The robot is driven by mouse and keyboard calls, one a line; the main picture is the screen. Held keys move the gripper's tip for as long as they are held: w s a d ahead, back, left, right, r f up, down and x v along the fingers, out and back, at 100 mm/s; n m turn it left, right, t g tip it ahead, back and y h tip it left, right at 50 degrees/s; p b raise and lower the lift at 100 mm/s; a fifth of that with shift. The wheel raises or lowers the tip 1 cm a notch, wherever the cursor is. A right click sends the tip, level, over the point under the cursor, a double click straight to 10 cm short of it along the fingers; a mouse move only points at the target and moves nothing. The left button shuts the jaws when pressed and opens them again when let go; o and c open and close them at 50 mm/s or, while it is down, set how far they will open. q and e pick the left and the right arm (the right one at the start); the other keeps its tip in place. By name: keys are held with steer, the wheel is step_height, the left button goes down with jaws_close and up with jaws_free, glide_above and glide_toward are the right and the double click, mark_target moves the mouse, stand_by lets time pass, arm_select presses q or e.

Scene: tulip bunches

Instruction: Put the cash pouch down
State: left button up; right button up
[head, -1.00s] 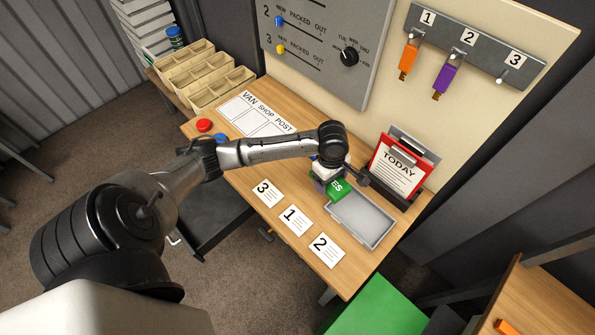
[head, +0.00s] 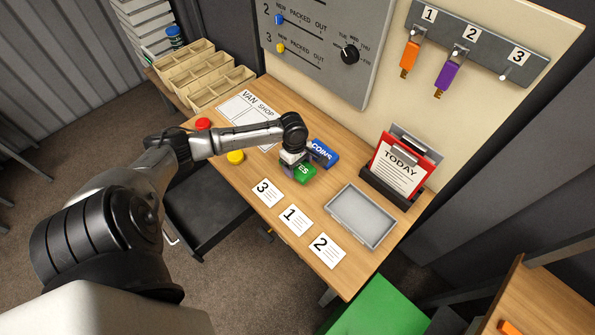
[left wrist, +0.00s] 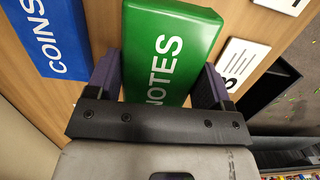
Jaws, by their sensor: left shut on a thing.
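A green pouch marked NOTES (head: 304,174) is in my left gripper (head: 295,166), over the table between the number cards and a blue COINS pouch (head: 323,153). In the left wrist view the green pouch (left wrist: 170,45) lies between the two fingers, which are shut on its sides. The blue pouch (left wrist: 47,38) lies to the left of it there, apart from it. I cannot tell whether the green pouch touches the tabletop. My right gripper is not in view.
An empty grey tray (head: 334,205) lies to the right of the pouch. Cards 3 (head: 265,192), 1 (head: 295,219) and 2 (head: 327,250) line the front edge. A red TODAY clipboard (head: 400,166) stands at the right. A VAN SHOP sheet (head: 238,108) lies behind my arm.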

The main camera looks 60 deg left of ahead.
mark_target(298, 171)
arm_select(q)
steer(key=shift+f+b, duration=0.5)
steer(key=shift+f, duration=1.55)
steer(key=o, duration=1)
steer(key=shift+o, duration=0.2)
